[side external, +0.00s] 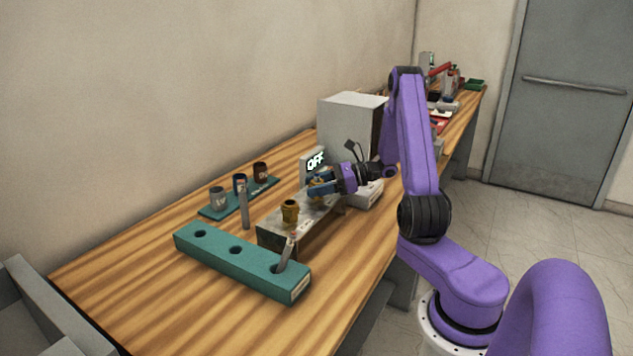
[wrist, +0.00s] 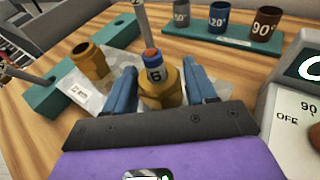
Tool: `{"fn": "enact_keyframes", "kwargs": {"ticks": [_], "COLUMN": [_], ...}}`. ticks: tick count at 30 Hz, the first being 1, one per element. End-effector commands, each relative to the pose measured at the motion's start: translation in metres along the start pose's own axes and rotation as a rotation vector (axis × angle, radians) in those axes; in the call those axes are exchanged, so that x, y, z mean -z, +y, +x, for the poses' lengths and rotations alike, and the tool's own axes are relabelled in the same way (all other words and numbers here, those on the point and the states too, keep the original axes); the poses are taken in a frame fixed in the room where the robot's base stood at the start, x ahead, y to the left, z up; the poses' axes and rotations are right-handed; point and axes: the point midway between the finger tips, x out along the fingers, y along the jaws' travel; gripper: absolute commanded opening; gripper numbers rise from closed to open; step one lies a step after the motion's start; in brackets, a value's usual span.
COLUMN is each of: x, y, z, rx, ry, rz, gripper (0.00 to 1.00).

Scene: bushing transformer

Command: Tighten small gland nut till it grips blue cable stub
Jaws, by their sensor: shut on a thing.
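The small gland nut (wrist: 163,95) is a brass fitting in the middle of the wrist view. A dark blue cable stub (wrist: 154,73) marked 6, with an orange-red end, stands up from it. My gripper (wrist: 160,82) is shut on the nut, with one blue finger on each side. In the side view my gripper (side external: 321,185) is low over the far end of a grey metal box (side external: 283,231) and hides the nut. Whether the nut grips the stub cannot be told.
A second brass gland (wrist: 88,60) stands nearby with an open top. A teal holder block (side external: 240,262) with holes lies in front, with a tool (side external: 286,250) leaning in it. Numbered cups (side external: 239,184) stand on a teal strip behind.

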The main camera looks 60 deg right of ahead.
Motion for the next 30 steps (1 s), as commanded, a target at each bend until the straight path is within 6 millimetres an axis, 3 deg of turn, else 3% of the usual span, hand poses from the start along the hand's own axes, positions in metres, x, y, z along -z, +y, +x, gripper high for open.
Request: {"fn": "enact_keyframes", "kwargs": {"ticks": [30], "x": [-0.0001], "y": [0.0000], "z": [-0.0007], "rx": [0.160], "ry": [-0.001], "rz": [0.041], "gripper": [0.25]}}
